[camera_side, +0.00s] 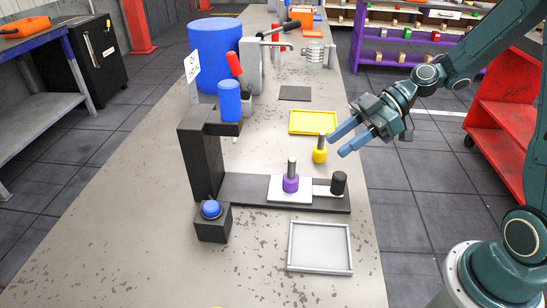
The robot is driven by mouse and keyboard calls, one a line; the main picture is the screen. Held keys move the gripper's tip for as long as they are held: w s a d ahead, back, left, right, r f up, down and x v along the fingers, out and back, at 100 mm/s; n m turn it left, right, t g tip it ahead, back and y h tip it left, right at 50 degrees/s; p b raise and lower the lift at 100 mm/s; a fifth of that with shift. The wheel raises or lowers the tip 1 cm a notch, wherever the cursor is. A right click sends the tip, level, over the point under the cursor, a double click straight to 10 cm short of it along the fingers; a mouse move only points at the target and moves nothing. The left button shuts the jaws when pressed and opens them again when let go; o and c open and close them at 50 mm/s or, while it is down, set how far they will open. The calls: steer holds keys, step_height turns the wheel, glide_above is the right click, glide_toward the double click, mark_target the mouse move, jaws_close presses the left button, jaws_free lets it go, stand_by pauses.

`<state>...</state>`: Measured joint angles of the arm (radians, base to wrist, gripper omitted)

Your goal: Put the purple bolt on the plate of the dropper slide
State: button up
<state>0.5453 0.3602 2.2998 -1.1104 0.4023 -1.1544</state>
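The purple bolt (291,183) stands upright, its grey shank pointing up, on the white plate (276,195) of the dropper slide (240,188). The slide is a dark rail with a black knob (339,182) at its right end. The black dropper stand (203,165) rises at the rail's left end and carries a blue cylinder (230,102). My gripper (336,146) is open and empty, its two blue fingers apart. In the picture it is above and right of the purple bolt, with its fingertips by the yellow bolt (320,155).
A blue button on a black box (212,222) sits at the front left of the stand. An empty grey tray (320,268) lies in front of the slide, and a yellow tray (313,127) behind it. A red-handled clamp and large blue drum (215,45) stand farther back.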

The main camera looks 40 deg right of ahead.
steer(key=s+d+r+m+h, duration=0.1)
steer(key=s+r+m+h, duration=0.2)
steer(key=s, duration=0.3)
steer(key=s+d+r+m+t+h, duration=0.1)
steer(key=s+d+r+m+h, duration=0.1)
steer(key=s+r+m+h, duration=0.1)
steer(key=s+d+r+m+h, duration=0.1)
steer(key=s+r+m+h, duration=0.2)
steer(key=s+m, duration=0.4)
steer(key=shift+s+d+r+t+h, duration=0.2)
steer(key=shift+s+t+h, duration=0.2)
steer(key=shift+s+h, duration=0.45)
